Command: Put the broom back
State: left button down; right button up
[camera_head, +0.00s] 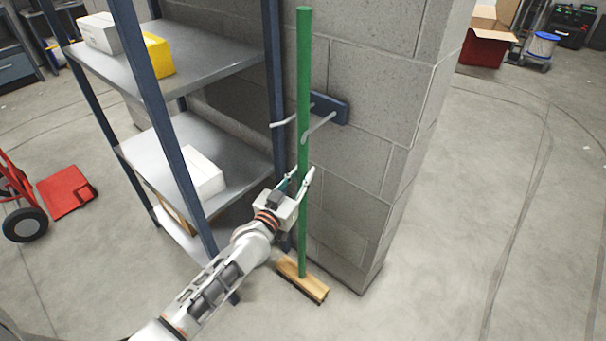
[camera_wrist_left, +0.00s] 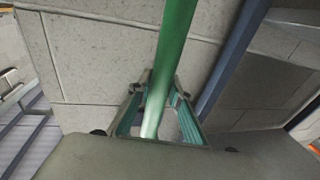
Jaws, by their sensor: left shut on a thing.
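The broom (camera_head: 303,80) has a long green handle and a wooden head with dark bristles. It stands nearly upright by the block pillar, its head (camera_head: 303,279) low by the floor; I cannot tell whether it touches. My left gripper (camera_head: 299,180) is shut on the lower half of the handle. The handle also shows between the fingers in the left wrist view (camera_wrist_left: 174,50). A blue wall holder (camera_head: 330,108) with two pale prongs is on the pillar. The handle passes at the prongs, seemingly between them. My right gripper is out of view.
A metal shelf rack (camera_head: 215,60) with boxes stands close left of the broom, and my left arm passes in front of it. The grey block pillar (camera_head: 375,60) is right behind the broom. A red hand truck (camera_head: 66,192) stands far left. The floor at right is clear.

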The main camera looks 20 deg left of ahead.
pick_arm(q)
jog(key=shift+w+r, duration=0.1)
jog(key=shift+r, duration=0.05)
jog(key=c, duration=1.8)
grip_release()
jog(key=shift+c, duration=0.2)
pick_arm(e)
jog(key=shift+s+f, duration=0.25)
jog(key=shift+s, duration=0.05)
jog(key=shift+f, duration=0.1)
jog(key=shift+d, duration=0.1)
pick_arm(q)
jog(key=shift+s, duration=0.5)
jog(key=s+a+p, duration=0.1)
jog(key=s+p, duration=0.1)
jog(key=s, duration=0.9)
jog(key=shift+a+f, duration=0.35)
jog(key=shift+f, duration=0.05)
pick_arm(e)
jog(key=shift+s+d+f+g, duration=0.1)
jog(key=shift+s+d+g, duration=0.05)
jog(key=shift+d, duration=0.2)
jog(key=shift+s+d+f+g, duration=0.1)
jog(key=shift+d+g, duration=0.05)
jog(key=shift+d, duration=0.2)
